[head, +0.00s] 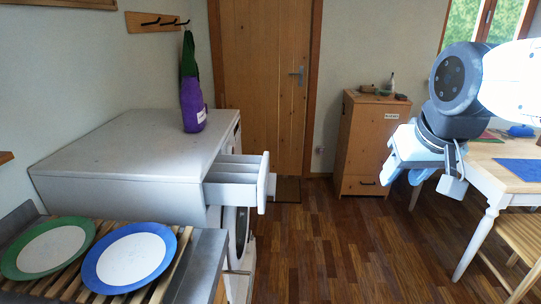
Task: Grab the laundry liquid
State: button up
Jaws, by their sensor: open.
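A purple item (194,103) with a small white label shows at the back of the white washing machine (125,150), below a dark green part that reaches up to the wall hook. I cannot tell whether it is a laundry liquid bottle or a hanging bag, or whether it rests on the machine top. No label reads as laundry liquid. The machine's detergent drawer (240,180) is pulled out at its right side. My gripper (401,172) is open and empty in the air at the right, far from the machine and in front of the wooden cabinet.
A slatted rack at front left holds a green-rimmed plate (48,248) and a blue-rimmed plate (130,258). A wooden cabinet (368,145) with small items and a small bottle (390,82) stands at the back. A table (500,175) and chair are right. The wooden floor (335,245) between is clear.

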aim_at(193, 106)
jog(key=z, duration=0.8)
jog(key=i, duration=0.5)
jog(key=u, duration=1.6)
jog(key=k, duration=0.8)
jog(key=u, duration=0.2)
jog(key=i, duration=0.6)
jog(key=z, duration=0.05)
